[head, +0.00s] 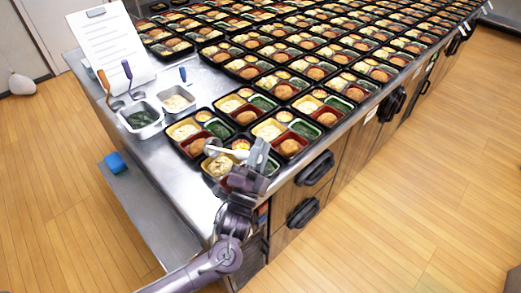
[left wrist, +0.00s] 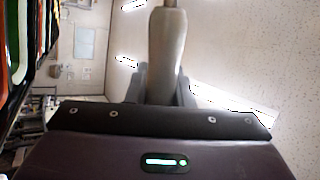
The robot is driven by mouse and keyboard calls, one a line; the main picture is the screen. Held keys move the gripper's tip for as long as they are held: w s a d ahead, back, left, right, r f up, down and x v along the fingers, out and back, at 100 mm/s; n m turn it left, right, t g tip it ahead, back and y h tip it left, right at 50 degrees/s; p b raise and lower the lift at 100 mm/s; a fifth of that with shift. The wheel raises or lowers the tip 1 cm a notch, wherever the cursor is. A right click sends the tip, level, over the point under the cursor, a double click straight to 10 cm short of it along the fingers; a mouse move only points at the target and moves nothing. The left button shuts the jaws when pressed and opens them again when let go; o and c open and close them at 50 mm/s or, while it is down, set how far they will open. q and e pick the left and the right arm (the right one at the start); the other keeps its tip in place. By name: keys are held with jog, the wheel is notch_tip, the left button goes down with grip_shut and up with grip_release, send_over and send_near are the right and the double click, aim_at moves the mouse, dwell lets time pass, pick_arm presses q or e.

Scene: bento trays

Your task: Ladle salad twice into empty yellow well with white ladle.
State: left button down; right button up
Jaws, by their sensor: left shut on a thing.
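My left gripper (head: 256,160) is above the near end of the bento rows, at the counter's front corner. It is shut on the handle of the white ladle (head: 228,152), whose bowl end points left over the nearest tray (head: 207,171). In the left wrist view, the gripper (left wrist: 163,88) clasps the pale grey handle (left wrist: 168,50), which runs upward. The gripper and ladle hide part of this tray. A metal pan of pale salad (head: 175,100) stands at the left. My right gripper is out of view.
A metal pan of green food (head: 141,117) stands beside the salad pan. Orange-handled (head: 104,81) and blue-handled (head: 127,69) utensils stand near a white printed sheet (head: 109,42). Many filled bento trays (head: 262,106) crowd the counter. Bare steel counter (head: 165,172) lies at the front left.

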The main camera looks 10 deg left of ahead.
pick_arm(q)
jog(key=shift+r, duration=0.15)
jog(key=w+a+r+n+g+y+p, duration=0.2)
jog(key=w+a+r+n+y+p, duration=0.1)
jog(key=a+r+n+p, duration=0.3)
jog(key=w+a+r+n+g+y+p, duration=0.3)
jog(key=a+r+n+y+p, duration=0.2)
jog(key=n, duration=0.7)
jog(key=shift+w+a+r+n+p, duration=0.35)
jog(key=shift+a+r+p, duration=0.95)
jog(key=shift+a+p, duration=1.25)
jog(key=shift+d, duration=0.2)
